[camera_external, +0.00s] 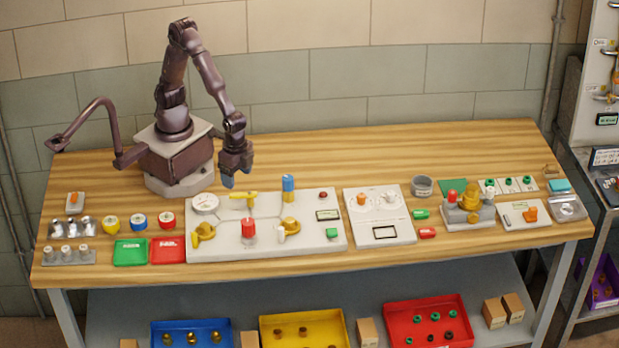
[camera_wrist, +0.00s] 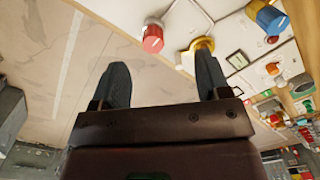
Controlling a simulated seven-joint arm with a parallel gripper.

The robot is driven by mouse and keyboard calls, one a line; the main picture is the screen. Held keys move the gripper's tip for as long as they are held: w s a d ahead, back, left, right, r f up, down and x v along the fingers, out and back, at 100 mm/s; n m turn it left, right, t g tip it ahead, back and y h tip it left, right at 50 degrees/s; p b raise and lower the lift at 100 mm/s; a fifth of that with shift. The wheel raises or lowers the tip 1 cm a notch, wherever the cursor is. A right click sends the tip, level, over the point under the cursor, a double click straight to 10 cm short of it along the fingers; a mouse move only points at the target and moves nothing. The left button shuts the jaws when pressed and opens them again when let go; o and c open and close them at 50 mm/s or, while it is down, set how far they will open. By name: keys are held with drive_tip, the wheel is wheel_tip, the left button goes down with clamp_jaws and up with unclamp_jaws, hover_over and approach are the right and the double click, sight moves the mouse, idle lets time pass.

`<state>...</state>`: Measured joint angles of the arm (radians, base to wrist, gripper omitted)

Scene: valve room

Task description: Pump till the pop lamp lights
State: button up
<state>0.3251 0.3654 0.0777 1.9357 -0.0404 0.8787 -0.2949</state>
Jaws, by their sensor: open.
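A white panel board (camera_external: 265,252) lies on the wooden bench. It carries a round gauge (camera_external: 205,203), yellow levers (camera_external: 243,197) (camera_external: 203,233), a red cylinder (camera_external: 249,229), a yellow valve (camera_external: 290,226), a blue-topped post (camera_external: 288,186), a small display (camera_external: 327,214) and a small dark red dome (camera_external: 323,195). I cannot tell which part is the pump or the pop lamp. My gripper (camera_external: 228,182) hangs above the bench behind the gauge. In the wrist view my gripper (camera_wrist: 163,78) is open and empty, with the red cylinder (camera_wrist: 152,38) and blue top (camera_wrist: 271,19) beyond its fingers.
Green and red trays (camera_external: 131,262) (camera_external: 168,262) and small coloured pots (camera_external: 138,220) stand left of the board. A second white panel (camera_external: 380,240), a grey cup (camera_external: 421,186) and other fixtures stand to its right. The bench behind the board is largely clear.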

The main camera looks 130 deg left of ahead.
sight(248, 221)
drive_tip(key=w+f+n, duration=0.1)
drive_tip(key=f, duration=0.4)
drive_tip(key=w+d+f+n, duration=0.1)
drive_tip(key=w+f, duration=0.1)
drive_tip(key=f, duration=0.3)
drive_tip(key=w+f, duration=0.1)
drive_tip(key=f, duration=0.3)
drive_tip(key=shift+w+d+f+n, duration=0.35)
drive_tip(key=shift+d+f+n, duration=0.05)
drive_tip(key=shift+c, duration=0.5)
drive_tip(key=c, duration=0.8)
drive_tip(key=m, duration=0.5)
drive_tip(key=shift+c, duration=0.2)
